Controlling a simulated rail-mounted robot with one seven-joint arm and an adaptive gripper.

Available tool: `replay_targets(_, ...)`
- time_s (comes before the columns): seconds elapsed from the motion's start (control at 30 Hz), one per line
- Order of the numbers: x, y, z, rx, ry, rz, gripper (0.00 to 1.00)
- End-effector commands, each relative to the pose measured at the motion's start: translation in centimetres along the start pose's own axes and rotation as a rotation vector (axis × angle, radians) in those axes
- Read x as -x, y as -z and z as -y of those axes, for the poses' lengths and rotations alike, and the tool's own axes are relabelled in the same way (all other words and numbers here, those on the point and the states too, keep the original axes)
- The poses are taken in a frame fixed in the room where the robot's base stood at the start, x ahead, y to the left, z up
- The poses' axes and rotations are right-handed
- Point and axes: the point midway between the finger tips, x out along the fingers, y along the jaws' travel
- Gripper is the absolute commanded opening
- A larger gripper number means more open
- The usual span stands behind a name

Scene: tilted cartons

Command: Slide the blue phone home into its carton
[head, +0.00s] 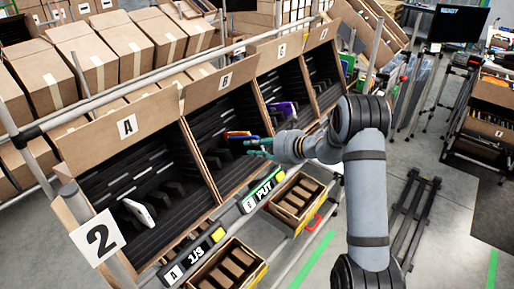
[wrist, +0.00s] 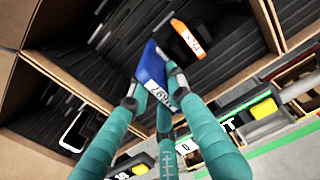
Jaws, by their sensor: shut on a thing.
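My gripper (head: 262,147) has teal fingers and reaches from the right to the front of tilted carton B (head: 205,92). In the wrist view its fingers (wrist: 154,94) are shut on the blue phone (wrist: 151,72), near its lower end with the white label. The phone stands tilted, its upper end pointing into the carton's black slotted inside. An orange phone (wrist: 187,39) sits in the same carton, to the right of the blue one in the wrist view. In the head view the blue phone is mostly hidden by fingers. I cannot tell whether it touches a slot.
Carton A (head: 95,146) at left holds a white phone (head: 138,212). Carton C (head: 272,54) holds a purple phone (head: 283,108).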

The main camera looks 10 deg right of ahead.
Motion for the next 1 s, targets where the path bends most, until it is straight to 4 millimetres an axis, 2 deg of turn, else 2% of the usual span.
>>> replay_targets(0.67,-0.5,-0.1,0.1,0.000,0.001,0.002,0.00)
replay_targets(1.0,-1.6,0.0,0.1,0.000,0.001,0.002,0.00)
